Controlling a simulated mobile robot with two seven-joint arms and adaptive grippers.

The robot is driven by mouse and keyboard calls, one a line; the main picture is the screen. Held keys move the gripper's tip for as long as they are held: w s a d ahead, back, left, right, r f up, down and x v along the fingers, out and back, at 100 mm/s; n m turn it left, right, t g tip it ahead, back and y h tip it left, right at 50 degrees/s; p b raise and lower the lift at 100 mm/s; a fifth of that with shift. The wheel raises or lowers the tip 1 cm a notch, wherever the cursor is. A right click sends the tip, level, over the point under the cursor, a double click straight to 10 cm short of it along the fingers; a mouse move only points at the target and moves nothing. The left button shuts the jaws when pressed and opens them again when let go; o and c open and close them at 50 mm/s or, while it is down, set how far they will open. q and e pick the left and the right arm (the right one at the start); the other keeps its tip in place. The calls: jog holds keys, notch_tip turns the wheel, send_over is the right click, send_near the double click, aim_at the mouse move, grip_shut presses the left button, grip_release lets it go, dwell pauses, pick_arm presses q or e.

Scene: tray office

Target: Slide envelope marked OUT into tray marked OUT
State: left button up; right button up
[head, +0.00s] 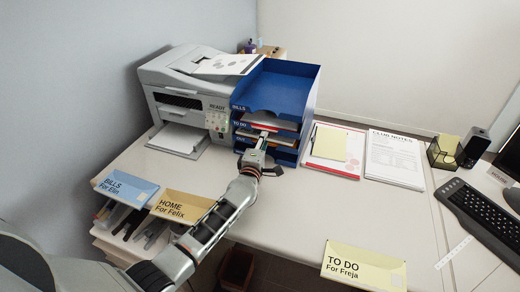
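My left gripper (259,152) is at the front of the stack, around the middle and lower trays. Its fingertips are small and partly hidden, so I cannot tell whether they hold anything. Papers show in the tray openings, but no envelope that I can read as OUT. My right gripper is not in view.
Envelopes marked BILLS (126,187), HOME (181,205) and TO DO (363,267) lie near the desk's front edge. A printer (190,95) stands left of the trays. The middle front desk is clear.

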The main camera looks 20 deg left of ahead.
pick_arm(q)
jog(key=s, duration=1.1)
jog(key=shift+s+d, duration=0.15)
jog(key=shift+d, duration=0.15)
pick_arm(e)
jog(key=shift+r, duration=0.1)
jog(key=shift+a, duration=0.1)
